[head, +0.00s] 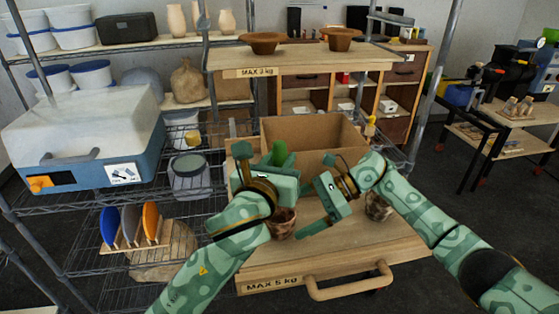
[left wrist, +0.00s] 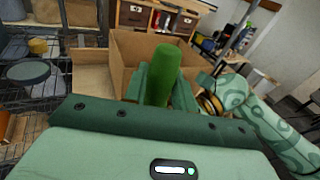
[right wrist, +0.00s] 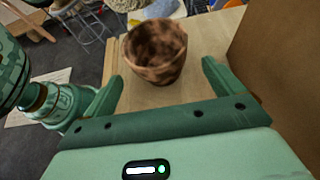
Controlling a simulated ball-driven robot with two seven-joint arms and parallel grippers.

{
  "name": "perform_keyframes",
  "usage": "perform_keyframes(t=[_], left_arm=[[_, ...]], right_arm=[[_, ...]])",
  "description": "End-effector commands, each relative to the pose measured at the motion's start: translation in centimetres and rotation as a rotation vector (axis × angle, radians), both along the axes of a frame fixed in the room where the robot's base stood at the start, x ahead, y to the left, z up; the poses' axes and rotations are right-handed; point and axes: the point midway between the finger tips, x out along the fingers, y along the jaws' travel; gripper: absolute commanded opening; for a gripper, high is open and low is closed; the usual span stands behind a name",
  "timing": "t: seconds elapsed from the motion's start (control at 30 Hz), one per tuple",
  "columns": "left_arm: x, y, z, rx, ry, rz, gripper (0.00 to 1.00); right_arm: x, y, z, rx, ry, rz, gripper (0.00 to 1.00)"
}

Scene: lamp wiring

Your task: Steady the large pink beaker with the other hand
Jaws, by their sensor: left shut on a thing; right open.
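I see no large pink beaker in any view. My left gripper (head: 281,172) is shut on a green, rounded, upright thing (head: 280,150) like a cactus; it also stands between the fingers in the left wrist view (left wrist: 162,75). A mottled brown pot (head: 282,223) stands on the wooden cart top below my left gripper, partly hidden by it. My right gripper (head: 308,205) is open and to the right of this pot. In the right wrist view, what looks like the same pot (right wrist: 155,52) is ahead, between the open fingers and apart from them.
An open cardboard box (head: 310,131) stands behind the grippers. A second mottled pot (head: 378,207) is partly hidden by my right arm. The wooden cart top (head: 330,246) is bare in front, with a handle (head: 350,287). A wire rack (head: 90,245) stands at left.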

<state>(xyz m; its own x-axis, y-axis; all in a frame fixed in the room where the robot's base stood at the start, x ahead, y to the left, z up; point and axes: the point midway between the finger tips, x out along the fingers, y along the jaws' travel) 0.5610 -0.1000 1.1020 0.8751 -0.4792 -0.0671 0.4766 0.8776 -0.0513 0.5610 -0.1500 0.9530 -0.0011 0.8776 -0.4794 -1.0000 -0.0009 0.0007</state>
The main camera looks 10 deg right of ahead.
Motion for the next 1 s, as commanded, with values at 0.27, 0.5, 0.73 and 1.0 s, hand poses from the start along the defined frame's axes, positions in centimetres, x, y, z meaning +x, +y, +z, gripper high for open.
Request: perform_keyframes(t=[0.27, 0.5, 0.73, 1.0], left_arm=[[0.0, 0.0, 0.0, 0.000, 0.000, 0.000, 0.04], [0.0, 0.0, 0.0, 0.000, 0.000, 0.000, 0.04], [0.0, 0.0, 0.0, 0.000, 0.000, 0.000, 0.04], [0.0, 0.0, 0.0, 0.000, 0.000, 0.000, 0.04]], right_arm=[[0.0, 3.1, -1.6, 0.000, 0.000, 0.000, 0.93], [0.0, 3.8, -2.0, 0.001, 0.000, -0.001, 0.93], [0.0, 3.8, -2.0, 0.000, 0.000, -0.001, 0.82], [0.0, 3.8, -2.0, 0.000, 0.000, -0.001, 0.40]])
